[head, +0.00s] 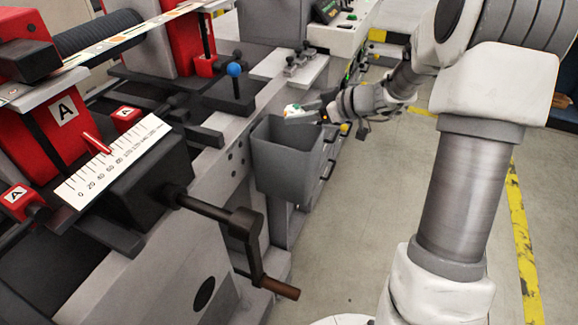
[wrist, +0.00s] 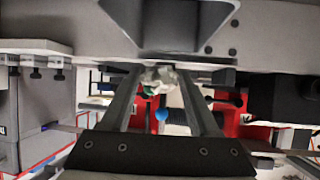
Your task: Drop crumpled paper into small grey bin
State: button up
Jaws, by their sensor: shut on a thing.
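The small grey bin (head: 284,165) is fixed to the side of the machine in the head view, open at the top. A grey tapered shape at the top of the wrist view appears to be the bin (wrist: 172,28). My gripper (head: 305,114) is shut on the crumpled paper (head: 292,110), a white wad with green and orange marks. The paper also shows between the fingertips in the wrist view (wrist: 158,78).
A crank handle (head: 250,235) sticks out from the machine, nearer than the bin. A lever with a blue knob (head: 234,69) stands left of the bin. The floor (head: 345,220) right of the machine is clear, with a yellow line (head: 520,230).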

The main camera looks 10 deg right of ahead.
jog(key=o, duration=1.4)
jog(key=v, duration=1.7)
jog(key=shift+s+d, duration=0.15)
